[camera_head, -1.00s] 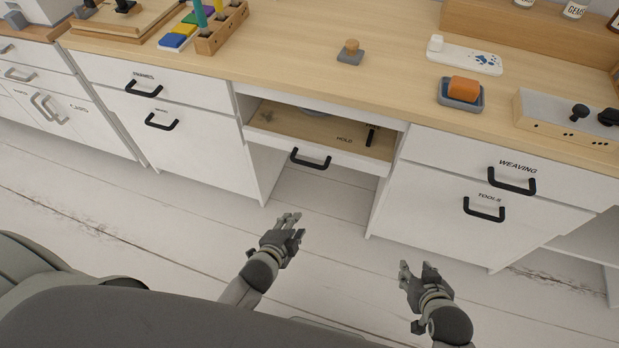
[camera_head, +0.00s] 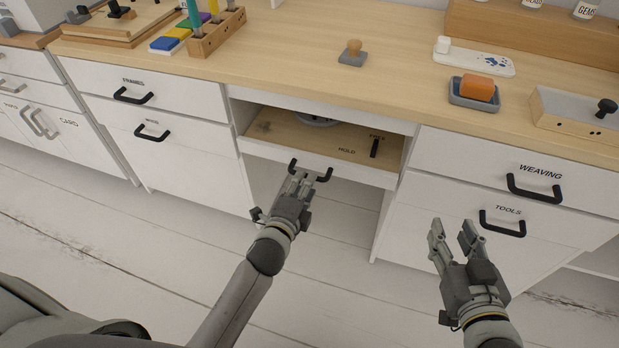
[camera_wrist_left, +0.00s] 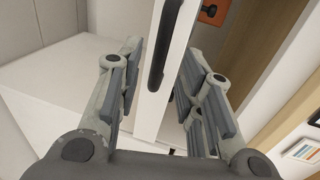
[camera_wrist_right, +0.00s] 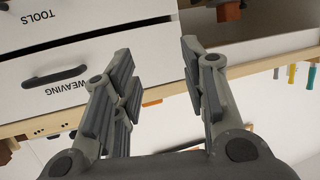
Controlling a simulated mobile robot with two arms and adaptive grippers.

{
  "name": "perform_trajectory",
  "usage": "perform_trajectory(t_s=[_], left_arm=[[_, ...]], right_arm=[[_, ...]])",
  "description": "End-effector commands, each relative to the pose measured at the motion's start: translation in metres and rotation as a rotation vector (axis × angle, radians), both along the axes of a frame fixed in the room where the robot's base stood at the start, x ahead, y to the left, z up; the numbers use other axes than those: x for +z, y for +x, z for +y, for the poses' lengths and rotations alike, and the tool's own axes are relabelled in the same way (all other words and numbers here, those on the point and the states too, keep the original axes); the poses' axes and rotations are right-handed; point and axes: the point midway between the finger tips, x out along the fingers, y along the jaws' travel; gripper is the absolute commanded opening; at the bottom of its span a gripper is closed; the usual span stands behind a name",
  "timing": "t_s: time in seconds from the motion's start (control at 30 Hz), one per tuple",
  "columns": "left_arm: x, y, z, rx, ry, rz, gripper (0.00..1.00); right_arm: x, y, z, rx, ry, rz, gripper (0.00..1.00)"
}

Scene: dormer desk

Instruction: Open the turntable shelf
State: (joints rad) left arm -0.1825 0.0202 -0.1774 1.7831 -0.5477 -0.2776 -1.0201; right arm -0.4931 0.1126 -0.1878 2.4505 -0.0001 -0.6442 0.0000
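The turntable shelf (camera_head: 285,131) is a wood-topped pull-out with a white front under the middle of the desk. It stands slightly out, with part of a round grey disc (camera_head: 318,119) showing at its back. Its black bar handle (camera_head: 324,176) is on the front. My left gripper (camera_head: 298,181) is at this handle, hiding part of it. In the left wrist view the handle (camera_wrist_left: 160,55) lies between the open fingers, with visible gaps on both sides. My right gripper (camera_head: 453,233) is open and empty in front of the right-hand drawers.
Drawers marked WEAVING (camera_head: 470,160) and TOOLS (camera_head: 440,205), with black handles, stand to the right. More drawers (camera_head: 190,150) stand to the left. A stamp (camera_head: 353,54) and an orange block in a grey dish (camera_head: 473,88) are on the desktop. Floor before the shelf is clear.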

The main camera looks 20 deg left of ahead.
Motion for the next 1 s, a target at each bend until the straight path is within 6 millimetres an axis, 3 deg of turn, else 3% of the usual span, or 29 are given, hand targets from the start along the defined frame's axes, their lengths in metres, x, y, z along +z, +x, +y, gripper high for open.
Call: perform_trajectory(t_s=[0.2, 0.4, 0.83, 1.0], left_arm=[[-0.007, 0.027, -0.001, 0.000, 0.000, 0.000, 0.34], [-0.010, 0.042, -0.002, 0.000, 0.000, 0.000, 0.34], [-0.011, 0.047, -0.002, 0.000, 0.000, 0.001, 0.34], [-0.011, 0.047, -0.002, 0.000, -0.001, 0.001, 0.14]], right_arm=[[0.032, 0.010, 0.008, 0.012, 0.045, -0.182, 0.40], [0.054, 0.012, 0.011, 0.019, 0.074, -0.296, 0.40], [0.063, 0.012, 0.013, 0.022, 0.086, -0.338, 0.40], [0.063, 0.012, 0.013, 0.022, 0.086, -0.337, 0.40]])
